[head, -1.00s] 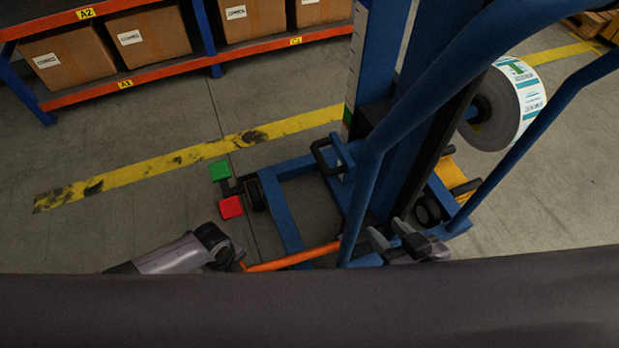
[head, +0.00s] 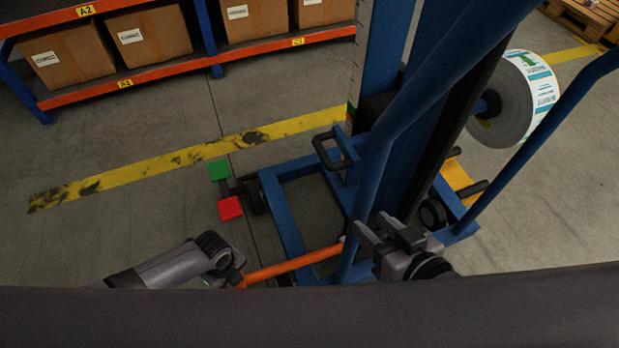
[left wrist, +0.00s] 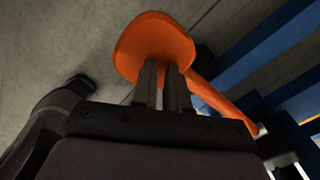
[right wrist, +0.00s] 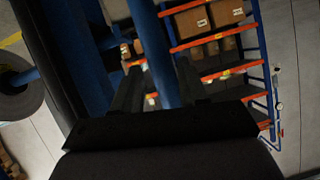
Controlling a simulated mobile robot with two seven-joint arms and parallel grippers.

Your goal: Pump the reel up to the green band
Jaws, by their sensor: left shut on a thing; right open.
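The white label reel (head: 522,98) hangs at the right side of the blue lift frame (head: 284,225). A pale scale (head: 362,50) runs up the mast, with a small green patch low on it; I cannot read the reel's height against it. The orange pump lever (head: 305,261) reaches left from the frame's base. My left gripper is shut on the lever's wide orange end (left wrist: 153,42); its fingers show in the left wrist view (left wrist: 162,85). My right gripper (head: 376,229) is open beside a blue upright bar, which shows between its fingers (right wrist: 155,85) in the right wrist view.
A green pedal (head: 218,170) and a red pedal (head: 230,208) stand left of the frame. A black handle (head: 333,150) juts from the mast. An orange shelf (head: 190,70) with boxes stands behind. Bare floor lies at the left.

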